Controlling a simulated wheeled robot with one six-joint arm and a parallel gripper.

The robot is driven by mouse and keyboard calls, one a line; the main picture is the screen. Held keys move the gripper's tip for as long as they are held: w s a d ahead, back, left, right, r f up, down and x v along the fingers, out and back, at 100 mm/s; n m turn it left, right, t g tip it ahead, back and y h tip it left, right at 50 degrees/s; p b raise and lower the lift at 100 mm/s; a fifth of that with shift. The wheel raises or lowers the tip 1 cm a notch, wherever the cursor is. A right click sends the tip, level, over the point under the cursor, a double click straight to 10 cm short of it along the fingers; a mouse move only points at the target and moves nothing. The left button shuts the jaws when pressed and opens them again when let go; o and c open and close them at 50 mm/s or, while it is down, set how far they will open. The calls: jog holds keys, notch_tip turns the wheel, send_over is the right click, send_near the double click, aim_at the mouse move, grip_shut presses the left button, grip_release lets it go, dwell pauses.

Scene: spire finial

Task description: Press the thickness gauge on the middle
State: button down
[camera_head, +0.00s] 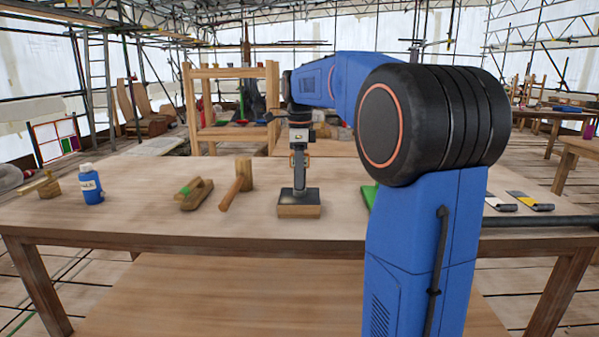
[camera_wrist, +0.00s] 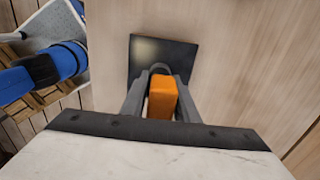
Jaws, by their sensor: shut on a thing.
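The thickness gauge shows in the wrist view as an orange block (camera_wrist: 162,101) between the two grey fingers of my gripper (camera_wrist: 161,88). In the head view my gripper (camera_head: 299,160) points straight down, shut on the upright gauge (camera_head: 299,178). Below it a dark square plate (camera_head: 285,195) lies on a wooden block (camera_head: 299,211) on the table. The plate also shows in the wrist view (camera_wrist: 150,50), beyond the fingers. The gauge's lower end is over the plate and seems to reach it; I cannot tell if it touches.
On the wooden table (camera_head: 140,225), a blue bottle (camera_head: 89,185), a wood plane (camera_head: 196,194) and a mallet (camera_head: 236,184) stand left of the block. Flat-bladed tools (camera_head: 529,201) lie at the right. A green item (camera_head: 369,195) is partly hidden by my arm. The front of the table is clear.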

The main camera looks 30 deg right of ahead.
jog(key=c, duration=1.3)
grip_release()
notch_tip(320, 180, up, 17)
jog(key=shift+r, duration=0.15)
jog(key=s+a+f+n+t, duration=0.1)
jog(key=s+a+f+n, duration=0.4)
jog(key=s+f+n, duration=0.3)
jog(key=s+a+f+n+t, duration=0.2)
jog(key=s+a+f+n, duration=0.3)
jog(key=s+f+n, duration=0.3)
jog(key=s+a+f+n+t, duration=0.1)
jog(key=s+a+f+n, duration=0.4)
jog(key=s+f, duration=0.9)
notch_tip(320, 180, down, 4)
jog(key=n, duration=0.3)
jog(key=shift+s+a+n+t, duration=0.15)
jog(key=shift+a+n+t, duration=0.25)
